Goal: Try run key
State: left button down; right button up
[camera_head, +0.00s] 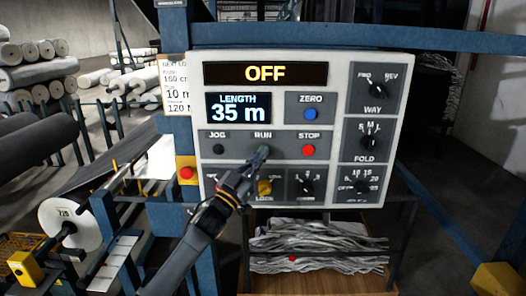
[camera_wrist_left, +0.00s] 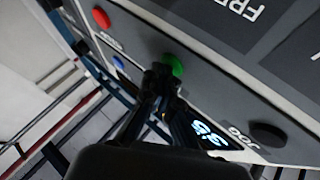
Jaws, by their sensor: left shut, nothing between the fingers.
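The grey control panel (camera_head: 334,114) faces me, with its top display (camera_head: 265,74) reading OFF and the length display (camera_head: 238,108) reading 35 m. My left gripper (camera_head: 260,154) is shut and empty, its tips at the green RUN key. In the left wrist view the green RUN key (camera_wrist_left: 174,65) shows just beyond the shut fingertips (camera_wrist_left: 164,76); I cannot tell whether they touch it. In the head view the fingertips cover most of the key. My right gripper is not in view.
The black JOG key (camera_head: 218,149) and red STOP key (camera_head: 308,150) flank RUN. The blue ZERO key (camera_head: 311,114) sits above STOP. A yellow lock switch (camera_head: 265,187) and several dials are close by. A red button on a yellow box (camera_head: 186,172) is left of the panel.

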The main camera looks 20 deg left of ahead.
pick_arm(q)
jog(key=shift+s, duration=0.1)
jog(key=shift+s+d+p, duration=0.2)
jog(key=shift+s+p, duration=0.2)
jog(key=shift+s, duration=0.3)
jog(key=s+p, duration=0.1)
jog(key=s, duration=0.1)
jog(key=s+d+p, duration=0.1)
jog(key=s, duration=0.1)
jog(key=shift+s+d, duration=0.2)
jog(key=shift+s, duration=0.2)
dwell(0.3)
